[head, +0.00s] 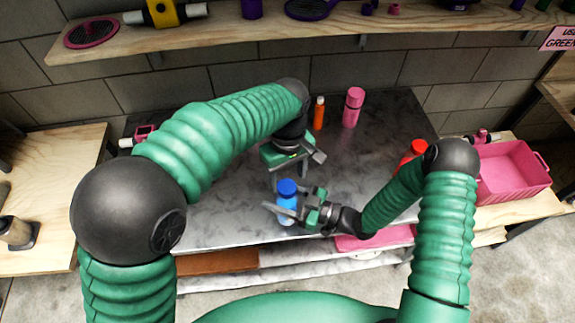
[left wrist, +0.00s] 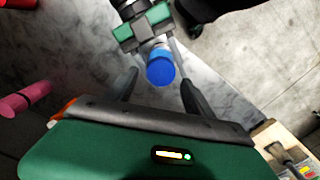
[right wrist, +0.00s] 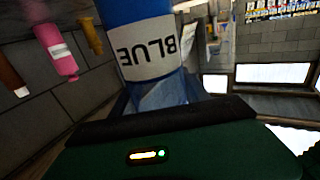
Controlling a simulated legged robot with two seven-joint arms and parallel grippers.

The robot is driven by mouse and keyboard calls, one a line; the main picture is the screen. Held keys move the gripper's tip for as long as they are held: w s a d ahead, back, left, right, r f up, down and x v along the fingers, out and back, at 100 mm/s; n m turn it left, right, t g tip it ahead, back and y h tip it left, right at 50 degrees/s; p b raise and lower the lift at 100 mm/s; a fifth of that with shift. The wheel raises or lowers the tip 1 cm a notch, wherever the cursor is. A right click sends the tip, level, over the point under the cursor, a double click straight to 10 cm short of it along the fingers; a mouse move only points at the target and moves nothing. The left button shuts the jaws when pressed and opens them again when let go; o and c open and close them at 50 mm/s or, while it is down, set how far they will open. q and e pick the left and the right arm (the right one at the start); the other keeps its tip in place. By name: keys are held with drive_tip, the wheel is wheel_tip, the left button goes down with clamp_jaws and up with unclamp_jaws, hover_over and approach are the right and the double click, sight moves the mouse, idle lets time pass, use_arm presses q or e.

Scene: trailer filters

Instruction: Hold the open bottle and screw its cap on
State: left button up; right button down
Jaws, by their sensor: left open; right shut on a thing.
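The bottle (head: 288,213) stands upright at the front of the grey table, with a blue cap (head: 287,187) at its top. My right gripper (head: 284,210) is shut on the bottle from the right side. In the right wrist view the bottle (right wrist: 150,55) fills the space before the gripper, its BLUE label upside down. My left gripper (head: 293,170) is above, pointing down and open. In the left wrist view the round blue cap (left wrist: 161,70) lies between its spread fingers, with a gap visible on both sides. How tightly the cap sits on the neck is hidden.
An orange bottle (head: 319,114) and a pink bottle (head: 353,107) stand at the back of the table. A red-topped item (head: 418,147) is partly behind my right arm. A pink bin (head: 514,174) is at the right. A shelf (head: 230,35) runs above the back.

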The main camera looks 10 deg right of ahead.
sight(287, 185)
use_arm(q)
drive_tip(key=shift+f, duration=1.95)
clamp_jaws()
drive_tip(key=m, duration=0.6)
drive_tip(key=shift+w, duration=0.1)
drive_tip(key=m, duration=0.3)
drive_tip(key=shift+m, duration=0.3)
drive_tip(key=m, duration=0.5)
drive_tip(key=shift+d, duration=0.1)
drive_tip(key=shift+o, duration=0.5)
unclamp_jaws()
